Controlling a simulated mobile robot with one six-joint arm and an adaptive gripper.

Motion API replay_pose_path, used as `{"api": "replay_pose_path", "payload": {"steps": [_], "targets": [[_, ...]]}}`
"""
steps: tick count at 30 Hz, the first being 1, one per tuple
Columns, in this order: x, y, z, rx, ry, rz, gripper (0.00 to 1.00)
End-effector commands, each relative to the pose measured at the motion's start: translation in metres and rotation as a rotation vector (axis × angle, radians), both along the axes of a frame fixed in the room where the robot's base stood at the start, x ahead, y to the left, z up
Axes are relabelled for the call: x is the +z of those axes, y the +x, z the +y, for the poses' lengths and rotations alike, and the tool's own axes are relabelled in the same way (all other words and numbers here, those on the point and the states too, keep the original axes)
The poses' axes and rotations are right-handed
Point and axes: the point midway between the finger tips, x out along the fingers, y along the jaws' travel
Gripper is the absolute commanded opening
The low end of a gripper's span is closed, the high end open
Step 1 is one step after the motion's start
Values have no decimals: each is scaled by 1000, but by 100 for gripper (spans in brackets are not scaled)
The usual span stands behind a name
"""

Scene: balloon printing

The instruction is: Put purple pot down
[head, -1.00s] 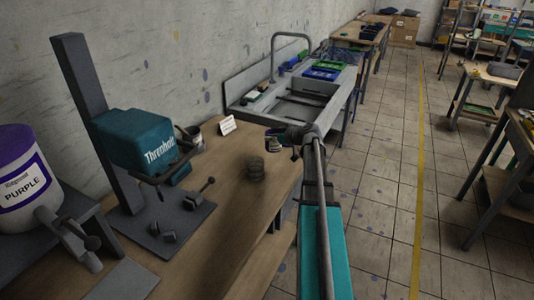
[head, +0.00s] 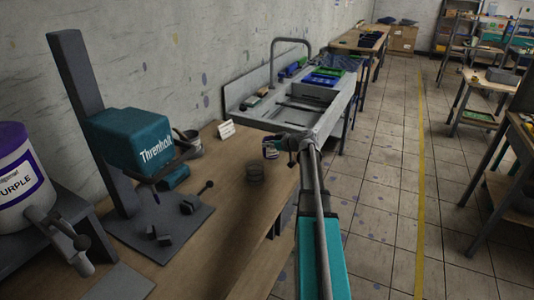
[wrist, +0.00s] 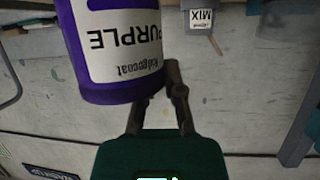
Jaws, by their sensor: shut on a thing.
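The purple pot (wrist: 115,45) has a white label reading PURPLE and appears upside down in the wrist view. My gripper (wrist: 168,85) is shut on it, with the fingers at the pot's side. In the head view the small pot (head: 270,149) is at the left of my gripper (head: 286,144), roughly upright, near the right edge of the wooden bench (head: 225,195). A gap between pot and bench is hard to judge.
A teal press (head: 135,140) stands on the left of the bench, with a large purple tub (head: 20,180) beside it. A grey cup (head: 190,143) and a white card (head: 226,130) are behind. A sink unit (head: 300,95) lies beyond. The bench middle is clear.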

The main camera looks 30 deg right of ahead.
Motion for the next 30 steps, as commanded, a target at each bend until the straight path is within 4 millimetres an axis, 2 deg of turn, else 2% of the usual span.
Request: {"api": "replay_pose_path", "payload": {"steps": [1, 9, 28, 29, 30], "targets": [[-8, 2, -1, 0, 0, 0, 0], [-29, 1, 0, 0, 0, 0, 0], [-36, 2, 1, 2, 0, 0, 0], [-35, 2, 1, 2, 0, 0, 16], [-34, 2, 1, 2, 0, 0, 24]]}}
